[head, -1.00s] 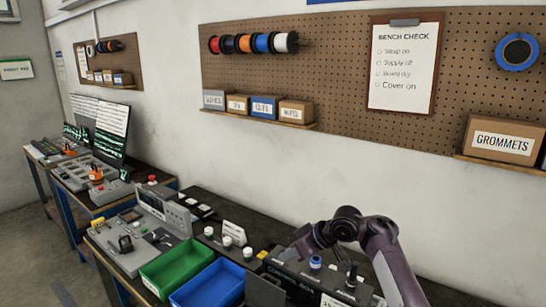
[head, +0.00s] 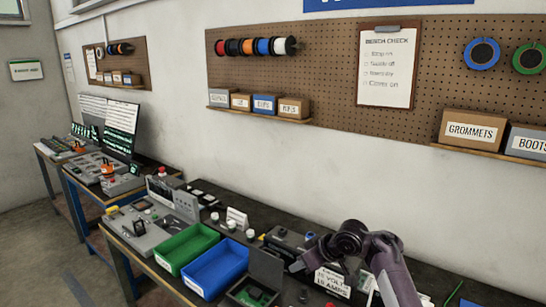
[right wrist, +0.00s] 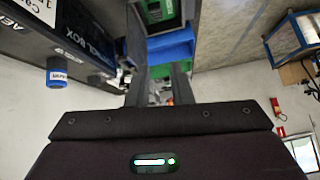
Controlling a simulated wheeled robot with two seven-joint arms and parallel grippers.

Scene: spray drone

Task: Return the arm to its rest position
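My right arm (head: 392,280) enters at the bottom right of the head view, bent, with its dark joint uppermost. Its right gripper (head: 294,267) points left and down over the bench, near the control box with the volts-and-amps sign (head: 332,281). In the right wrist view, the two dark fingers of the right gripper (right wrist: 159,84) stand apart with nothing seen between them. The control box (right wrist: 85,45) with a blue-capped knob (right wrist: 57,77) is at the left there. My left arm and gripper are not in view.
A green bin (head: 187,248) and a blue bin (head: 217,268) stand on the dark bench, left of the gripper. A grey bench instrument (head: 172,198) is further left. A pegboard (head: 330,60) with a shelf of boxes hangs behind. Floor shows at lower left.

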